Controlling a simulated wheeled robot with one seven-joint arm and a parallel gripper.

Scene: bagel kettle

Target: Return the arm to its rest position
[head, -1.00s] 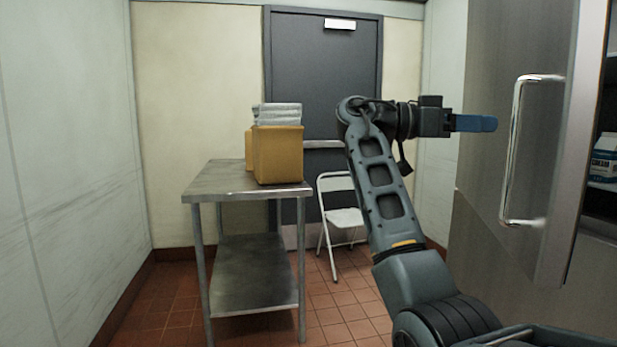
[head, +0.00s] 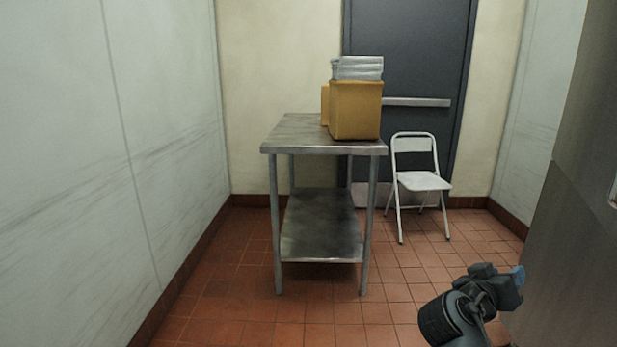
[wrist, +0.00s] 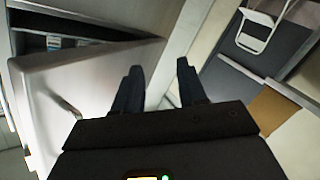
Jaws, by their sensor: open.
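My gripper shows at the lower right of the head view (head: 518,278), low beside the steel cabinet side, with only its blue tip and the wrist links visible. In the wrist view my gripper (wrist: 160,88) has its two dark fingers apart with nothing between them. My arm is folded low, and most of it is out of the head view.
A steel table (head: 290,134) with yellow containers (head: 355,110) stands ahead. A white folding chair (head: 423,182) is right of it, before a dark door (head: 410,60). A steel cabinet (head: 565,250) borders the right. The tiled floor at front left is clear.

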